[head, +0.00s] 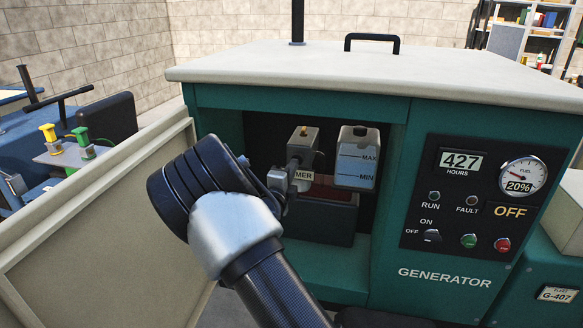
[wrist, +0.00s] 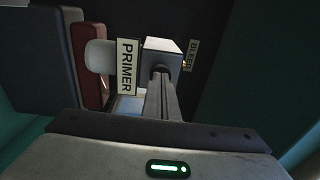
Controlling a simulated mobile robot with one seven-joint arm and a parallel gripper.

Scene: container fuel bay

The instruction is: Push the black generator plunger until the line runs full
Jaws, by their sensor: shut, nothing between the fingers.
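The generator (head: 440,260) is a green cabinet with a pale top, and its front bay is open. A grey metal block (head: 303,138) stands in the bay beside a PRIMER label (head: 304,175), partly hidden by my gripper. In the wrist view the PRIMER label (wrist: 126,66) is left of the block (wrist: 176,48). A small dark round end, apparently the black plunger (wrist: 161,70), shows at the block's face. My gripper (wrist: 161,88) is shut and empty, its fingertips at or very near this end. Contact cannot be told.
A white bottle marked MAX and MIN (head: 357,158) sits right of the block. The open door (head: 100,215) stands to the left. The panel's fuel gauge (head: 523,176) reads 20%, with an OFF sign (head: 510,211). A BLEED label (wrist: 190,55) is right of the block.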

